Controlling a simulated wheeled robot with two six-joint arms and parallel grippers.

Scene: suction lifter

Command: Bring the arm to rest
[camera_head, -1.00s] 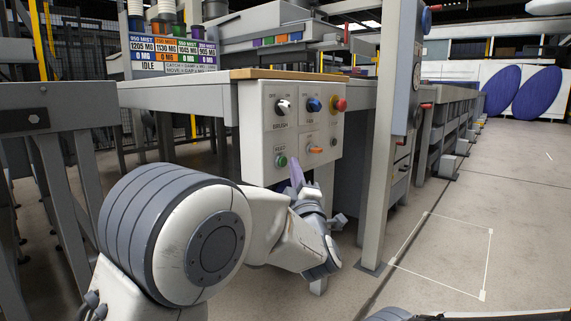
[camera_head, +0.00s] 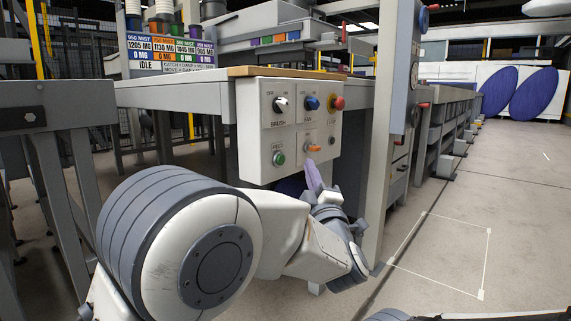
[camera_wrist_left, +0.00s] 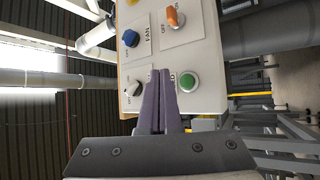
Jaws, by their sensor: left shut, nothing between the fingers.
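My left gripper (camera_head: 314,178) is in front of the lower edge of the control panel (camera_head: 250,140), its purple fingers pointing up. In the left wrist view its fingers (camera_wrist_left: 160,75) are together with nothing between them. In the left wrist view the green button (camera_wrist_left: 188,82) is just right of the fingertips. I see no held object. My right gripper is not in view.
A grey upright post (camera_head: 391,150) stands right of my left gripper. A workbench (camera_head: 180,95) with a display sign (camera_head: 172,52) is behind the panel. A grey frame (camera_head: 65,125) stands at the left. The floor at the right is open, with a white marked outline (camera_head: 457,222).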

